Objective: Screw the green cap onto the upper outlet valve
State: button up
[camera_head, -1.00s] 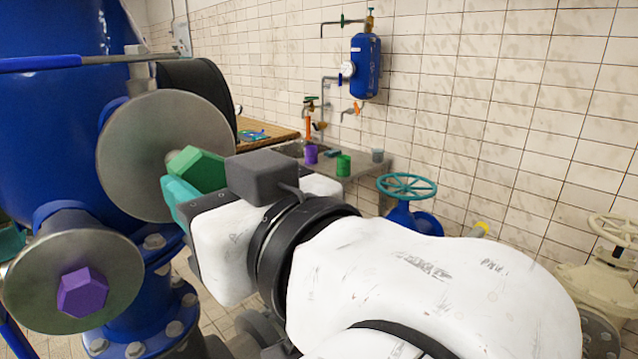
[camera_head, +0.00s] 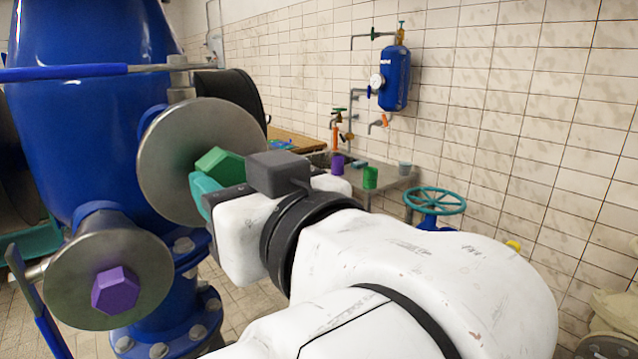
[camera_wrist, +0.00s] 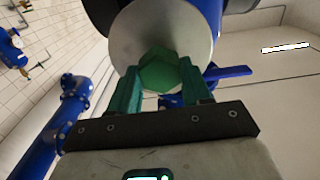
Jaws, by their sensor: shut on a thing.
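The green cap (camera_head: 219,164) is a faceted, hexagon-like piece held between my gripper's teal fingers. My gripper (camera_wrist: 160,88) is shut on it in the wrist view, one finger on each side. The upper outlet valve (camera_head: 178,150) has a round grey metal disc on the blue vessel. The cap is in front of this disc in both views; in the wrist view the disc (camera_wrist: 150,40) lies right behind it. I cannot tell whether the cap touches the disc. A lower disc (camera_head: 75,275) carries a purple hexagonal cap (camera_head: 115,291).
A blue lever handle (camera_head: 65,73) runs above the upper disc. A metal table (camera_head: 385,182) at the back holds a purple cup (camera_head: 337,165), a green cup (camera_head: 370,178) and a grey cup (camera_head: 405,168).

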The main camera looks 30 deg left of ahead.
jog(key=shift+w+a, duration=0.25)
jog(key=shift+a, duration=0.25)
jog(key=shift+a+r, duration=0.15)
dwell(1.0)
jog(key=shift+r+m+p, duration=0.15)
jog(key=shift+m+p, duration=0.75)
jog(key=shift+p, duration=0.1)
jog(key=shift+m+p, duration=0.75)
jog(key=shift+m, duration=0.35)
jog(key=m+p, duration=0.4)
jog(key=m, duration=0.1)
jog(key=shift+a+m, duration=0.1)
jog(key=shift+m, duration=0.3)
jog(key=shift+f+m, duration=0.2)
jog(key=shift+m, duration=0.4)
jog(key=m, duration=0.4)
